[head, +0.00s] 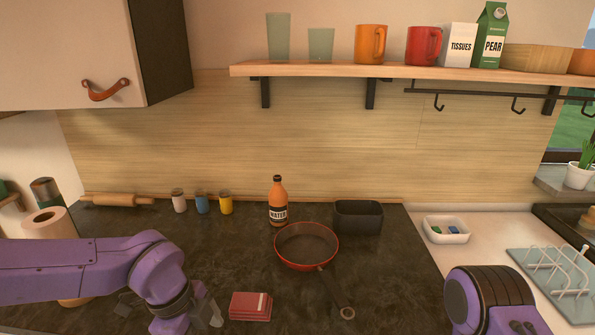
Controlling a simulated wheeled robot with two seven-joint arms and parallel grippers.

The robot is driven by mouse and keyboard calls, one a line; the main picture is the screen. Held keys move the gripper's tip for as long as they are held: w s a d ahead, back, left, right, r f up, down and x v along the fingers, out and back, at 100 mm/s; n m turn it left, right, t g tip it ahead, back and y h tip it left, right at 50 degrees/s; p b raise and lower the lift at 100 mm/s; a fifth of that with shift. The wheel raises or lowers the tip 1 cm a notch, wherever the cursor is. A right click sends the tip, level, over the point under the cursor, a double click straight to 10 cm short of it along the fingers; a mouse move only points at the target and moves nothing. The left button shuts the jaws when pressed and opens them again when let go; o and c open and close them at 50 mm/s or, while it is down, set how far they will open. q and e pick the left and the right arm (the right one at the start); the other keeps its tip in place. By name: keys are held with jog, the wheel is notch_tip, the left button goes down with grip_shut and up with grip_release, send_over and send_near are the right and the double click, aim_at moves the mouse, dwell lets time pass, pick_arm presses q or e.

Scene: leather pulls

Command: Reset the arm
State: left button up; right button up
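My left arm comes in from the left, low over the dark counter (375,295). My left gripper (212,316) is at the bottom edge, beside a red book-like block (250,306) on its right. Its fingers are small and partly cut off, so I cannot tell whether it is open. My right arm shows at the lower right; only a small dark part of the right gripper (522,328) shows at the bottom edge, and its fingers are out of view.
A red pan (306,246) lies mid-counter, its handle toward me. An orange bottle (278,202) and a dark bin (358,217) stand behind it. A paper roll (48,224) stands left behind my arm. A cabinet (65,50) and a shelf (330,68) hang above.

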pick_arm(q)
jog(key=s+a+f+m+y+b, duration=0.1)
jog(key=s+a+f+m+y, duration=0.2)
jog(key=f+m, duration=0.35)
jog(key=s+a+f+m+y+b, duration=0.1)
jog(key=a+f+m+y, duration=0.2)
jog(key=a+f+m, duration=0.4)
jog(key=s+a+f+m+y+b, duration=0.1)
jog(key=a+f+m+y, duration=0.15)
jog(key=f+m, duration=0.5)
jog(key=s+f+m+t+h+b, duration=0.1)
jog(key=s+f+m, duration=0.4)
jog(key=m, duration=0.6)
jog(key=s+a+f+m+t+h, duration=0.1)
jog(key=s+f+m+t, duration=0.1)
jog(key=s+f+m, duration=0.4)
notch_tip(320, 180, down, 2)
jog(key=m, duration=0.5)
jog(key=shift+a+f+m+b, duration=0.15)
jog(key=shift+m+b, duration=0.25)
pick_arm(e)
jog(key=f, duration=0.5)
jog(key=shift+w, duration=0.4)
pick_arm(q)
jog(key=shift+s, duration=0.1)
